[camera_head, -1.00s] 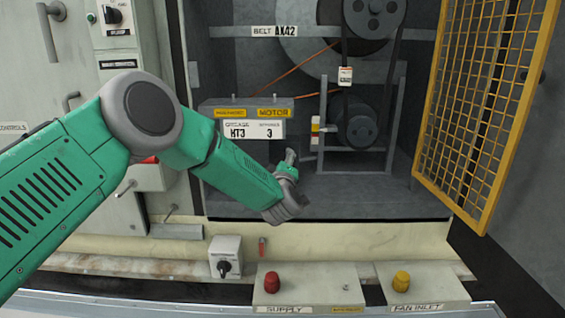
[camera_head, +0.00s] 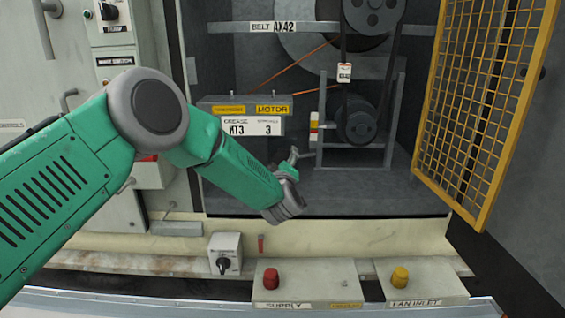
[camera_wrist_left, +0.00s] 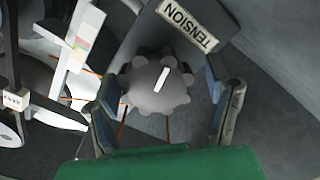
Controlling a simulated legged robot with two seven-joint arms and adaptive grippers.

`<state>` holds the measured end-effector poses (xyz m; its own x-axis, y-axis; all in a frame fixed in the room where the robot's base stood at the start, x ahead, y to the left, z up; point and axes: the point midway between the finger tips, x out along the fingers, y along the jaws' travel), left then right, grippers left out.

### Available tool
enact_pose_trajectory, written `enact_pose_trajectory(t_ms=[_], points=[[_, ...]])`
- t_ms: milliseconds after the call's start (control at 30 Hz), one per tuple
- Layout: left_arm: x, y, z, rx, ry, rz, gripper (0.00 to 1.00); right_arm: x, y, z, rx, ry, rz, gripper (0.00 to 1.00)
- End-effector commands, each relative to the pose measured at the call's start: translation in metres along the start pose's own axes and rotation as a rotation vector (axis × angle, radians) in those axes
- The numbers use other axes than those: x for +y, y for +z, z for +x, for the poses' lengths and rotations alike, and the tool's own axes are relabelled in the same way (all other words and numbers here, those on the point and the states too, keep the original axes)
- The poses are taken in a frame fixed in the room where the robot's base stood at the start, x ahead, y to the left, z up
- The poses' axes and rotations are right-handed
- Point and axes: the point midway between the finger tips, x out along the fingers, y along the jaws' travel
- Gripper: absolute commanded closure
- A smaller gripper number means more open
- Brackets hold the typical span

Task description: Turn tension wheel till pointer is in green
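The tension wheel (camera_wrist_left: 150,90) is a grey lobed knob with a white mark, seen in the left wrist view beside a TENSION label (camera_wrist_left: 187,22). My left gripper (camera_wrist_left: 163,76) is open, with one finger on each side of the wheel. The left finger looks close to its rim, and a gap shows at the right finger; contact is unclear. In the head view my left gripper (camera_head: 291,160) is inside the cabinet, and I cannot make out the wheel there. A small coloured scale (camera_head: 314,127) stands beside the motor; its pointer is too small to read. My right gripper is not in view.
A yellow mesh guard (camera_head: 480,110) stands open at the right. The motor (camera_head: 357,122) and belt are behind the gripper. A box with labels (camera_head: 245,106) hangs left of them. Below are a rotary switch (camera_head: 224,254), a red button (camera_head: 271,279) and a yellow button (camera_head: 400,277).

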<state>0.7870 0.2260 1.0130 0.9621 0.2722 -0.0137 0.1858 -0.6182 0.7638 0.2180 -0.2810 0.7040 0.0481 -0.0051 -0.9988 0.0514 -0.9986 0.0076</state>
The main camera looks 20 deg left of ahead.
Motion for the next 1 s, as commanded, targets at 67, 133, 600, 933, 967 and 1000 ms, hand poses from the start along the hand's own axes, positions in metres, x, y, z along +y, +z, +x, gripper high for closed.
enact_pose_trajectory(t_ms=[67,133,600,933,967,1000], points=[[0.001,-0.002,0.0,0.003,0.002,-0.001,0.28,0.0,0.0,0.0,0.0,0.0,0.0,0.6],[0.002,-0.003,0.0,0.005,0.003,-0.001,0.28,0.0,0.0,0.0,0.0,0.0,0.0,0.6],[0.002,-0.002,-0.063,0.002,0.003,0.001,0.28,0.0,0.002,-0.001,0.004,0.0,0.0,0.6],[0.0,0.002,-0.113,0.0,0.001,0.0,0.28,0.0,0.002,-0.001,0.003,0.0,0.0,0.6],[0.0,0.002,-0.115,0.001,0.001,0.0,0.28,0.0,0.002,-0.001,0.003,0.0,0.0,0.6],[0.0,0.002,-0.116,0.002,0.001,0.0,0.28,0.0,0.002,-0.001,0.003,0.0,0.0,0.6]])
